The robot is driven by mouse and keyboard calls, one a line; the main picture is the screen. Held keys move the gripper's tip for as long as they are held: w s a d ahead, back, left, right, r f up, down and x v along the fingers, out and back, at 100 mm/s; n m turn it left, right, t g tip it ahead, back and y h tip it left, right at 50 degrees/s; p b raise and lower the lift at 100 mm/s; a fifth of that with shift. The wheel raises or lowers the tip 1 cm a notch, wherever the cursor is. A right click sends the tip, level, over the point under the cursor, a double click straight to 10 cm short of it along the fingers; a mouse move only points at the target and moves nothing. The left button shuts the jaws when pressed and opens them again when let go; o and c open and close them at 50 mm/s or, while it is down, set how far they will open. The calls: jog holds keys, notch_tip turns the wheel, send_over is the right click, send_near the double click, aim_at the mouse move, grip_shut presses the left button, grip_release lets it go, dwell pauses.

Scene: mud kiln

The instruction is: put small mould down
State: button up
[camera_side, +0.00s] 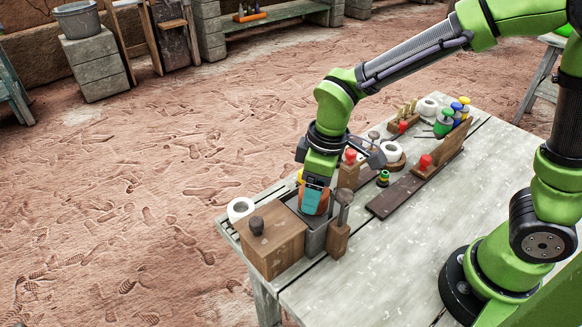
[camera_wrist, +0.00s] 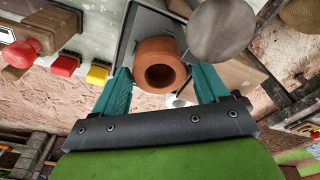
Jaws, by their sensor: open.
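The small mould looks to be the terracotta-orange hollow cylinder (camera_wrist: 160,65), seen from its open end in the wrist view. In the side view the orange cylinder (camera_side: 321,203) shows partly behind a teal finger, at the grey metal box (camera_side: 315,236) near the bench's left corner. My gripper (camera_side: 314,190) points down over that box. In the wrist view my gripper (camera_wrist: 161,74) is open, with one teal finger on each side of the cylinder. A gap shows on the right; contact on the left is unclear. The cylinder's underside is hidden.
A wooden box with a dark knob (camera_side: 275,243) and a wooden block holding a round-headed tool (camera_side: 338,238) stand close beside the metal box. A white roll (camera_side: 240,209) is at the corner. The bench front is clear.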

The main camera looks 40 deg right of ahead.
notch_tip(320, 180, up, 10)
jog(key=s, duration=0.1)
jog(key=s+d+r+m+t+y, duration=0.1)
jog(key=s+d+r+m+t, duration=0.2)
jog(key=s+d+m+t, duration=0.3)
jog(key=s+d+m, duration=0.2)
jog(key=d+m, duration=0.3)
jog(key=shift+s+r, duration=0.15)
jog(key=shift+r, duration=0.05)
